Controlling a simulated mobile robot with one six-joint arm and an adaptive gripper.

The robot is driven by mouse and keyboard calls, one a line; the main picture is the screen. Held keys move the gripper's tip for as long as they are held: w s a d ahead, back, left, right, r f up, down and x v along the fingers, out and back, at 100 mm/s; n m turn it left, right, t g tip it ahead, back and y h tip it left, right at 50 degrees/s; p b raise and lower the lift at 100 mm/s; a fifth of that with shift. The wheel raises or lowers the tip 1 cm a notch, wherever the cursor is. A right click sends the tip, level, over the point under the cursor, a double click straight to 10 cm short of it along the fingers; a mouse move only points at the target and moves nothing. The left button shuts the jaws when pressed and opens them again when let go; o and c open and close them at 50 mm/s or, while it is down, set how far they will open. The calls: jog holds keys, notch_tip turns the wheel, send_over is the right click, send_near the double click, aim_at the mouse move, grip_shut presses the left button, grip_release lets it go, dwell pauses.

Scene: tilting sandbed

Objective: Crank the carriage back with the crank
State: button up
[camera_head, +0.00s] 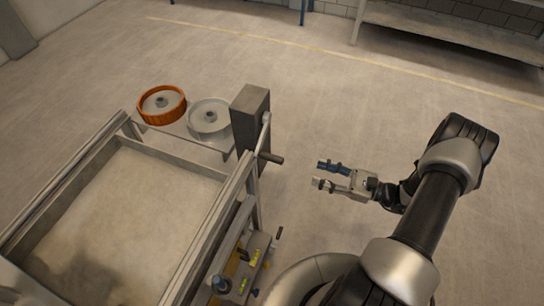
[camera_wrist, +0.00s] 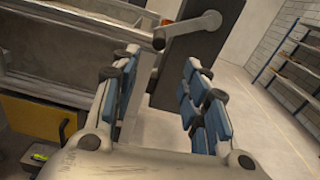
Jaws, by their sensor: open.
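The crank (camera_head: 264,135) is on the right side of a dark grey box (camera_head: 250,112) at the far right corner of the sandbed frame. Its dark handle (camera_head: 271,157) sticks out to the right. My gripper (camera_head: 325,175) is open and empty, to the right of the handle and apart from it, with its fingers pointing left. In the wrist view the crank (camera_wrist: 188,29) shows beyond and above the open fingers of my gripper (camera_wrist: 158,75), in front of the dark box (camera_wrist: 205,65). I cannot clearly make out the carriage.
The sandbed (camera_head: 120,215) with metal rails fills the left. A small panel (camera_head: 247,262) with yellow marks is at the near right side. Floor to the right is clear.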

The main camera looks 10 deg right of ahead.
aim_at(259, 154)
jog(key=b+x, duration=0.2)
jog(key=x, duration=1.5)
jog(key=shift+a+f, duration=0.1)
grip_shut()
